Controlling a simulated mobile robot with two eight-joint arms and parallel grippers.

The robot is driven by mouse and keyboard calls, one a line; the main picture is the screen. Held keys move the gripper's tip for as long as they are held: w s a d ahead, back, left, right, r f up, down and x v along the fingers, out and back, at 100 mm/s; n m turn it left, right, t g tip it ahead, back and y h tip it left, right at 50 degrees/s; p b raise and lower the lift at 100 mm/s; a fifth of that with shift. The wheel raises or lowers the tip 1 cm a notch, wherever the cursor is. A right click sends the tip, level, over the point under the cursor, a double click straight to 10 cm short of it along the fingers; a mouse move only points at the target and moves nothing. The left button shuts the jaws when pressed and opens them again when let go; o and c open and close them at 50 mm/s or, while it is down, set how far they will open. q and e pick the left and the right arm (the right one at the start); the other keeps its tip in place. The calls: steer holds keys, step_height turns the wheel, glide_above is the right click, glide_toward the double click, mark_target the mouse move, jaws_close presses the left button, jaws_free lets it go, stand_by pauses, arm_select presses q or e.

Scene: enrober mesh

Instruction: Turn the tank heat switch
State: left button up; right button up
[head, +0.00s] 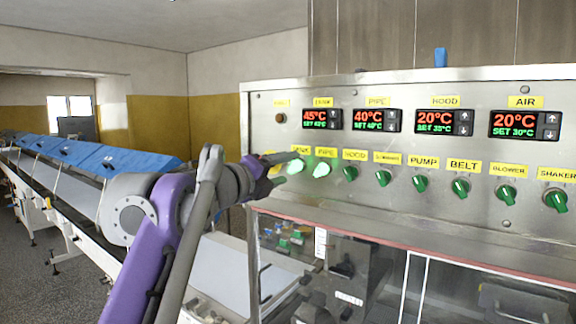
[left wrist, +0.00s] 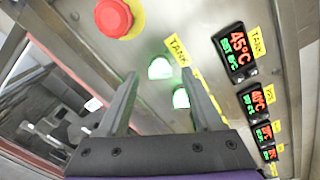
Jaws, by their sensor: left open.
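The tank heat switch (head: 296,167) is a green-lit knob on the steel control panel, under a yellow label. In the left wrist view the lit tank switch (left wrist: 160,68) sits beside the yellow TANK label (left wrist: 177,48). My left gripper (head: 285,168) is at the panel's left end, close to this switch and partly over it. Its jaws (left wrist: 159,80) are open, and the tank switch appears between the fingertips. I cannot tell whether they touch it. My right gripper is not in view.
The lit pipe switch (head: 321,170) is just right of the tank switch, near a finger. Several unlit green switches follow to the right. A red emergency button (left wrist: 118,17) lies nearby. Temperature displays (head: 321,118) are above, and a glass-fronted enclosure (head: 350,275) is below.

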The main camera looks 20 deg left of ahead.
arm_select(q)
steer(key=shift+x, duration=0.95)
jaws_close()
